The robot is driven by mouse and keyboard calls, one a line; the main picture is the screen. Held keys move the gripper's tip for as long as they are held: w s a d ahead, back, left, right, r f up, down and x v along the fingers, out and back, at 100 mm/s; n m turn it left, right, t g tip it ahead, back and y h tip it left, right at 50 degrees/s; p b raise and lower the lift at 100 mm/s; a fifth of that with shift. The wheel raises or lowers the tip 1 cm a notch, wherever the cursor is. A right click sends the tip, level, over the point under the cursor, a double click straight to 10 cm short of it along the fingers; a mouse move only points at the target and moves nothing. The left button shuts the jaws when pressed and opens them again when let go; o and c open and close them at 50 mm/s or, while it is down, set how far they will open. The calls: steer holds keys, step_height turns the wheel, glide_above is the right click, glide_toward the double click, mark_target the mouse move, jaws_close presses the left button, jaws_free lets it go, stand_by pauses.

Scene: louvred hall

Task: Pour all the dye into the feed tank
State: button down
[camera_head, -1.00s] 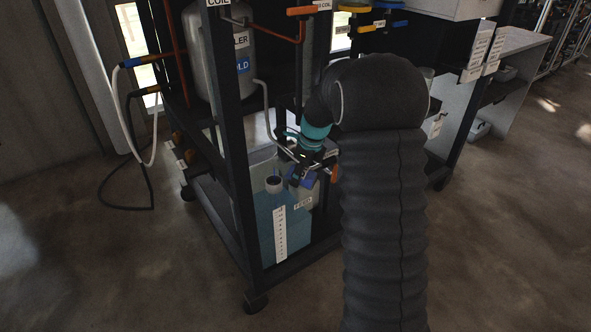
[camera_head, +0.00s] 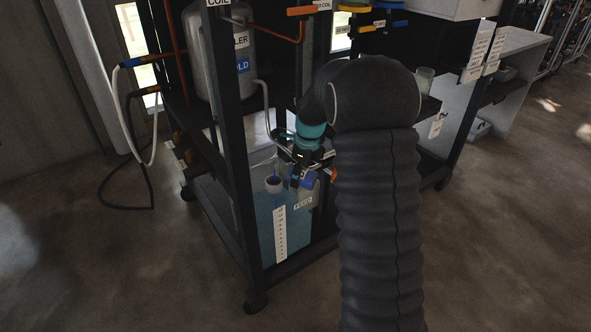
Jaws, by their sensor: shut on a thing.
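The feed tank (camera_head: 264,222) stands low inside the black rack. It holds blue-tinted liquid and has a white scale strip (camera_head: 280,233) and a FEED label (camera_head: 303,203). A pale round inlet (camera_head: 273,186) sits at its top, with blue showing in and just above it. My gripper (camera_head: 300,178) is over the tank, just right of the inlet, shut on a small container with blue (camera_head: 309,181) showing, which I take to be the dye. The container is mostly hidden by the gripper, so its exact tilt and how much dye is left cannot be told.
Black rack posts (camera_head: 234,150) stand close to the left of my gripper. A grey boiler (camera_head: 217,60) and a thin bent pipe (camera_head: 265,100) are above. A clear glass vessel (camera_head: 425,80) stands on the shelf at right. Hoses (camera_head: 150,180) hang at left.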

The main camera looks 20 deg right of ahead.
steer(key=shift+a+f, duration=0.1)
stand_by(0.5)
steer(key=shift+g+h, duration=0.3)
steer(key=shift+r, duration=0.2)
stand_by(0.3)
steer(key=shift+w+r+h, duration=0.1)
steer(key=shift+h, duration=0.2)
stand_by(0.7)
steer(key=shift+r+g, duration=0.2)
steer(key=shift+g, duration=0.2)
steer(key=shift+w+a+r+h, duration=0.1)
steer(key=shift+r+h, duration=0.1)
steer(key=shift+h, duration=0.2)
stand_by(0.5)
